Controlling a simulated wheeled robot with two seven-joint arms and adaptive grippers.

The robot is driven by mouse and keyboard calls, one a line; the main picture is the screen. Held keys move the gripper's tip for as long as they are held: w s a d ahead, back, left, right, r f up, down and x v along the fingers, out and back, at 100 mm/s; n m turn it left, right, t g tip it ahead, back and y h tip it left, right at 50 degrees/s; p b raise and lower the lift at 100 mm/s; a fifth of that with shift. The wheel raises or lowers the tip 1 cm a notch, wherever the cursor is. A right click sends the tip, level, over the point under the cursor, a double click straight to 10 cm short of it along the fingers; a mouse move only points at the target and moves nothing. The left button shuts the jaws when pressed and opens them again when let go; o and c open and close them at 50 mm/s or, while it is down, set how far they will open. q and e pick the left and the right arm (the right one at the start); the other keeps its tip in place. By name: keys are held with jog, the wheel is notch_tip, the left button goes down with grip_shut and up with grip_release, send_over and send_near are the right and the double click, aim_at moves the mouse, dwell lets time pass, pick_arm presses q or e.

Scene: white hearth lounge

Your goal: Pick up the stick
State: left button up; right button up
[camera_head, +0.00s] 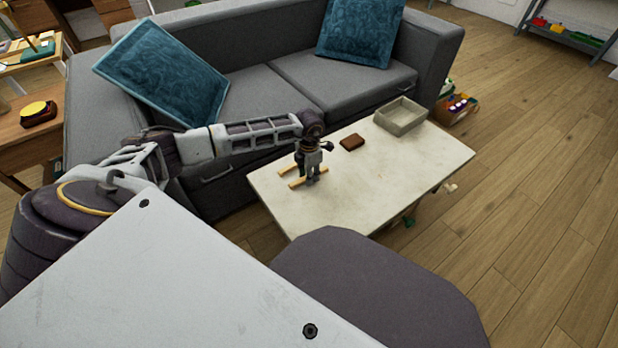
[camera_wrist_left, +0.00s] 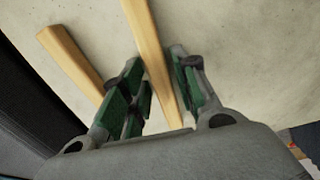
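Two pale yellow wooden sticks lie on the light coffee table (camera_head: 420,165). In the head view, one stick (camera_head: 288,171) shows to the left of my left gripper and the other (camera_head: 322,171) shows partly behind and beside it. My left gripper (camera_head: 308,183) points down at the table's left part. In the left wrist view, one stick (camera_wrist_left: 150,50) runs between the open fingers of the gripper (camera_wrist_left: 162,88), with a finger on each side; I cannot tell whether they touch it. The other stick (camera_wrist_left: 72,60) lies outside, to the left. My right gripper is not in view.
A brown block (camera_head: 352,142) and a grey open tray (camera_head: 401,117) are on the table to the right of the gripper. A grey sofa (camera_head: 330,85) with blue cushions stands behind. The table's front right surface is clear.

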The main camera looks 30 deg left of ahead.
pick_arm(q)
grip_shut()
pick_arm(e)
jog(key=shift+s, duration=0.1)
pick_arm(q)
jog(key=shift+r, duration=0.15)
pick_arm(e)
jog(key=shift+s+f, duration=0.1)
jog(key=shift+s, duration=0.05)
pick_arm(q)
jog(key=shift+r+p, duration=0.3)
jog(key=shift+r, duration=0.25)
notch_tip(320, 180, up, 7)
jog(key=p, duration=0.3)
jog(key=shift+r, duration=0.85)
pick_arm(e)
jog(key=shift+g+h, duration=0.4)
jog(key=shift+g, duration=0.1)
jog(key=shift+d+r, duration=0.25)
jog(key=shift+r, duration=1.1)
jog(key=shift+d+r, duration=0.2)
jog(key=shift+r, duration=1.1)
